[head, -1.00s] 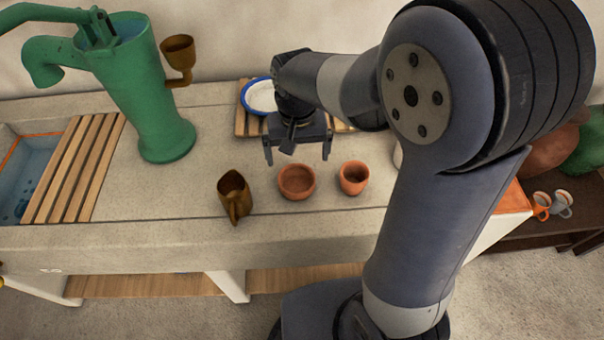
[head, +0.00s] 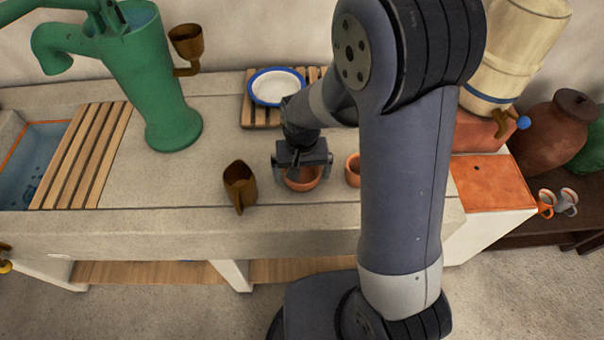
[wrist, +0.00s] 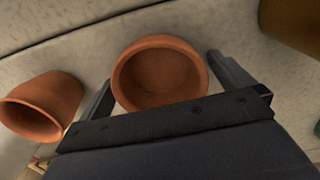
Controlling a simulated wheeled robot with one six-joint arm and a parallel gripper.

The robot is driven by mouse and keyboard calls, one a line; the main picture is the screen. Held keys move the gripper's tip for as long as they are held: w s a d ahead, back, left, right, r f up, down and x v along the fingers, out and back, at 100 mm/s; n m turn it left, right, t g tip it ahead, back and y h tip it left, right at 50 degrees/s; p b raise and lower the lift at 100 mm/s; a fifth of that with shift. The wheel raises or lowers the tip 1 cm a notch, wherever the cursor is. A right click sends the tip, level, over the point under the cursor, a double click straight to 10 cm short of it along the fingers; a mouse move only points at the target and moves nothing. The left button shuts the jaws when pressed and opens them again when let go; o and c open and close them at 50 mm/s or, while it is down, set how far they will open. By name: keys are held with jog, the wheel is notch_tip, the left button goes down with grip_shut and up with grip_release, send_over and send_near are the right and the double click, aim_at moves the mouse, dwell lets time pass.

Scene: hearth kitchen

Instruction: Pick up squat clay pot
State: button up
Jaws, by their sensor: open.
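The squat clay pot (head: 303,183) is a wide, low terracotta bowl shape standing upright and empty on the stone counter. In the head view my gripper (head: 303,178) is over it and hides its back part. In the wrist view the pot (wrist: 160,75) lies between the two fingers of my gripper (wrist: 168,85), one finger on each side. The gripper is open. A small gap shows by the right finger; on the left the finger looks very close to the rim, and I cannot tell whether it touches.
A taller clay pot (head: 353,170) stands to the right, partly hidden by my arm; it also shows in the wrist view (wrist: 43,106). A brown jug (head: 240,186) stands to the left. A blue-rimmed plate (head: 276,88) lies on a slatted board behind. A green pump (head: 160,90) rises further left.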

jog(key=shift+c, duration=0.4)
jog(key=c, duration=0.9)
jog(key=shift+r, duration=0.1)
jog(key=shift+c, duration=0.2)
